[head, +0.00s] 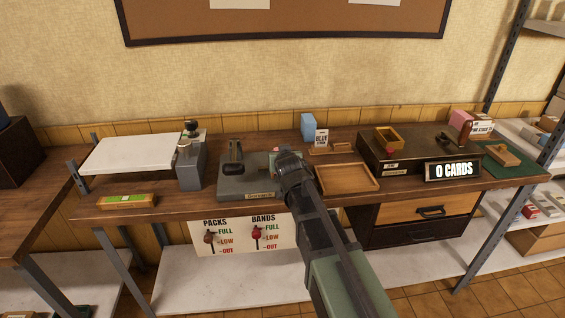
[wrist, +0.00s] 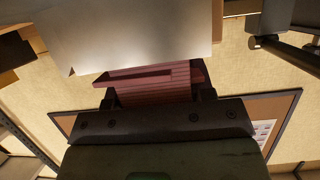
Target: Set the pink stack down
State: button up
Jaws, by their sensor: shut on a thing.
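My gripper (wrist: 155,102) is shut on a pink stack (wrist: 152,88), seen in the wrist view as a block of thin pink layers between the fingers. A pale panel covers the stack's upper part there. In the head view my arm reaches to the grey press base at the table's middle, and only a small pink bit (head: 276,149) shows beside the wrist. The fingertips are hidden there, so I cannot tell whether the stack touches anything. Another pink block (head: 461,119) stands at the table's right, by a small sign.
A grey press (head: 234,180) with a dark lever stands left of my wrist. An empty wooden tray (head: 346,190) lies to the right. A blue box (head: 308,126) stands behind. A dark case (head: 405,178) with a "0 CARDS" sign (head: 453,171) is further right.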

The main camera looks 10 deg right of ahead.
jog(key=shift+f, duration=0.2)
jog(key=o, duration=1)
jog(key=shift+r, duration=0.1)
jog(key=shift+r, duration=0.2)
jog(key=d+p+v, duration=0.1)
jog(key=p+v, duration=0.4)
jog(key=v, duration=0.7)
jog(key=s+f+g, duration=0.3)
jog(key=s+g, duration=0.1)
jog(key=s, duration=0.2)
jog(key=s+f+g, duration=0.4)
jog(key=s+g, duration=0.1)
jog(key=s, duration=0.1)
jog(key=s+f+n+g+y, duration=0.1)
jog(key=s+f+g, duration=0.2)
jog(key=s, duration=0.3)
jog(key=shift+s+f+g, duration=0.1)
jog(key=shift+f+g, duration=0.25)
jog(key=shift+g, duration=0.35)
